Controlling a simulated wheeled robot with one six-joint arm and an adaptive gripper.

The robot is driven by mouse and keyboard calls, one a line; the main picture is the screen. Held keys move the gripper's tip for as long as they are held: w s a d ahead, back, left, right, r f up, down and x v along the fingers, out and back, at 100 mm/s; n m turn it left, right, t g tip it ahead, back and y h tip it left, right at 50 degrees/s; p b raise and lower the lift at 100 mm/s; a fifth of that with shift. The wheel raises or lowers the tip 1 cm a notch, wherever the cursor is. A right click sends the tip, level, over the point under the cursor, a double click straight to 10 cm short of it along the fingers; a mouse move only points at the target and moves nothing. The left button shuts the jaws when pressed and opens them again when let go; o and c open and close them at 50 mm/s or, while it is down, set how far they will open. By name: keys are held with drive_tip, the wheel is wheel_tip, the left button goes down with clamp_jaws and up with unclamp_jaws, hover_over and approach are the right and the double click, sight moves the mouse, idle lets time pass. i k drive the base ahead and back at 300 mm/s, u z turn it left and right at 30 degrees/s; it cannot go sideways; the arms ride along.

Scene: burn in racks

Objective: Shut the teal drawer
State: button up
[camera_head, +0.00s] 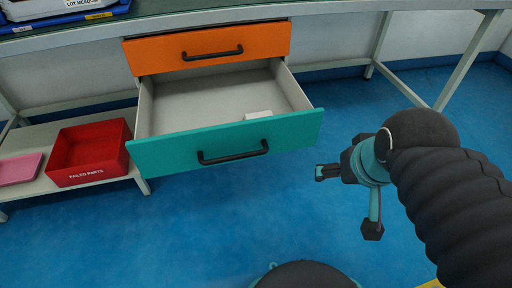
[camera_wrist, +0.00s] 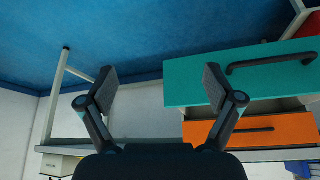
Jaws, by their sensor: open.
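The teal drawer (camera_head: 228,144) is pulled well out below the orange drawer (camera_head: 208,47), which is shut. Its teal front has a black bar handle (camera_head: 233,153). A small white block (camera_head: 258,115) lies inside near the front. My gripper (camera_head: 345,199) is to the right of the teal front, apart from it, over the blue floor. In the wrist view my gripper (camera_wrist: 160,88) is open with nothing between its fingers, and the teal drawer (camera_wrist: 205,82) shows to the right, partly behind the right finger.
A red bin labelled failed parts (camera_head: 90,153) and a pink tray (camera_head: 20,168) stand on a low shelf at the left. The bench (camera_head: 330,8) runs above, with legs at the right.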

sight(190, 119)
drive_tip(key=u, duration=1.9)
drive_tip(key=k, duration=0.5)
drive_tip(key=z, duration=1.3)
